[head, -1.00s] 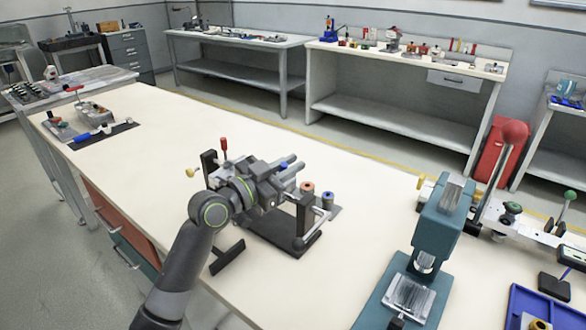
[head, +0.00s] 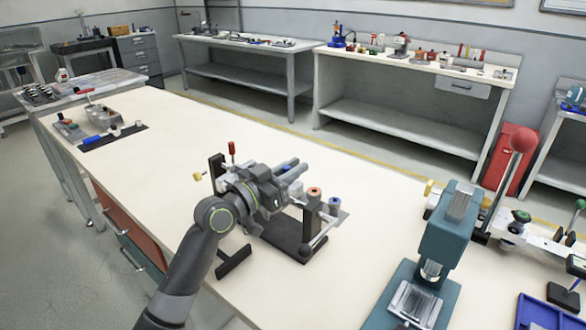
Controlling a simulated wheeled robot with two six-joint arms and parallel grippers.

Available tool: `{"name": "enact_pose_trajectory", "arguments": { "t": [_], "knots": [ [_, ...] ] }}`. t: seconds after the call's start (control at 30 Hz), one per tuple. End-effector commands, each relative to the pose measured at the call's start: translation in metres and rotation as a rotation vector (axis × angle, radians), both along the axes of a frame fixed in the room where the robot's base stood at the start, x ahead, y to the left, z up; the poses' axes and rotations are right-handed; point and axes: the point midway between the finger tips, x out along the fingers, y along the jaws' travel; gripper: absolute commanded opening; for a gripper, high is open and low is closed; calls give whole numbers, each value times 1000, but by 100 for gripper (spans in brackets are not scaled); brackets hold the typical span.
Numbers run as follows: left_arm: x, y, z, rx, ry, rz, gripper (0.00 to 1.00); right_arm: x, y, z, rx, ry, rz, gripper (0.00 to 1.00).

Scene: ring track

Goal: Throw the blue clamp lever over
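My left gripper (head: 298,166) is over a dark fixture (head: 285,235) on the near bench, pointing away to the right. Its two grey fingers lie close together, and the gap between them is hard to judge. A red-knobbed lever (head: 231,150) stands upright behind the wrist, and a yellow knob (head: 199,176) sticks out left. At the fixture's right end are an orange-topped spool (head: 314,193) and a blue-topped spool (head: 335,203). My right gripper is out of view.
A teal press (head: 448,235) stands to the right, with a red-ball lever (head: 521,138) behind it. A blue tray (head: 540,312) is at the lower right. A dark mat (head: 113,137) with small tools lies at the far left. The bench between is clear.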

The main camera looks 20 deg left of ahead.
Motion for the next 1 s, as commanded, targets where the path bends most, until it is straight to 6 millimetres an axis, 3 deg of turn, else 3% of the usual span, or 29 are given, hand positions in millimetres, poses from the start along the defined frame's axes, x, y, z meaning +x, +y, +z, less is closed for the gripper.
{"name": "enact_pose_trajectory", "arguments": {
  "t": [0.17,0.53,1.0],
  "knots": [
    [0,0,0,0,0,0,37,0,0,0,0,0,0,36],
    [-6,5,-3,4,1,2,37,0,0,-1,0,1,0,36],
    [-82,50,-15,8,1,2,37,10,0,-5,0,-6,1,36]
  ]
}}
